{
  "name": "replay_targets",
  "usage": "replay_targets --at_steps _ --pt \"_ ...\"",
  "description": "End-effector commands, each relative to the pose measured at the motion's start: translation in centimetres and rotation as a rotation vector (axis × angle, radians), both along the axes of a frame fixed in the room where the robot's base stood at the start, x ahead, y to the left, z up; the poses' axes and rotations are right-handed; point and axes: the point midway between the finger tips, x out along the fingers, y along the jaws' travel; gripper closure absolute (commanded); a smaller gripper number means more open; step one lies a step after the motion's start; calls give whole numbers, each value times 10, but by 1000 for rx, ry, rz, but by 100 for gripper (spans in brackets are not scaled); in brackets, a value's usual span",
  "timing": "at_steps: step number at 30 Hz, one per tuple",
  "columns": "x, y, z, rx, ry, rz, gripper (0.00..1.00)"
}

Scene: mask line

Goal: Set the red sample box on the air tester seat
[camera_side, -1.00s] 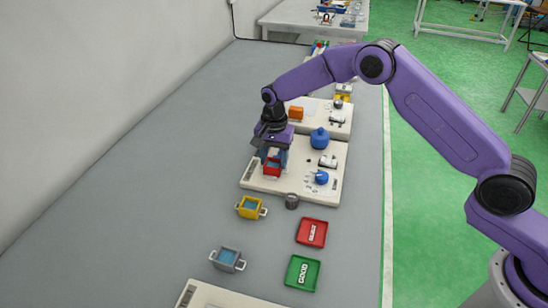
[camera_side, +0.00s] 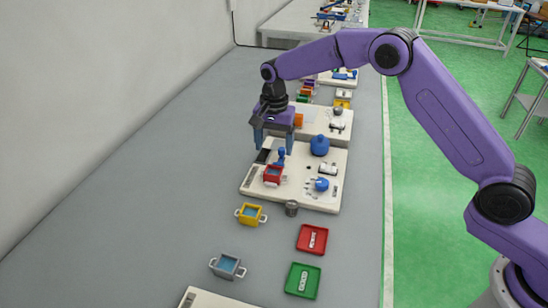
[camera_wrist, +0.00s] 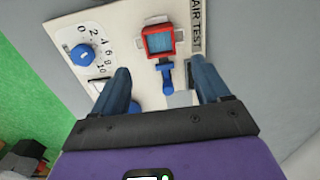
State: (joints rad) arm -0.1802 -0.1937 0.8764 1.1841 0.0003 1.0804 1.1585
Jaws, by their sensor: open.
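The red sample box (camera_side: 272,174) sits upright on the left front part of the cream air tester board (camera_side: 310,193). It also shows in the wrist view (camera_wrist: 147,41), with a blue inside, beside the "AIR TEST" label. My gripper (camera_side: 272,150) is open and empty above and just behind the box, apart from it. In the wrist view the two fingers of my gripper (camera_wrist: 160,65) stand wide apart. A blue lever (camera_side: 281,155) stands right behind the box. The seat under the box is hidden, so its exact fit cannot be told.
A blue dial (camera_side: 321,185) and a blue round part (camera_side: 319,145) are on the board's right side. A yellow box (camera_side: 250,214), a grey box (camera_side: 227,266), a red tray (camera_side: 312,239) and a green tray (camera_side: 303,280) lie in front. The bench at left is clear.

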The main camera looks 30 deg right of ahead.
Motion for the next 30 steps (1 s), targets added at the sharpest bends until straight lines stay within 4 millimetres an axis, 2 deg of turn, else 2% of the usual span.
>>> replay_targets --at_steps 3,9,21,26,30 --pt "1 0 22 1 -4 0 24" --pt "0 1 41 1 -2 1 24" --pt "-3 1 48 1 -1 18 24" --pt "-27 7 62 2 -4 150 24" --pt "-68 11 79 3 -7 355 24"
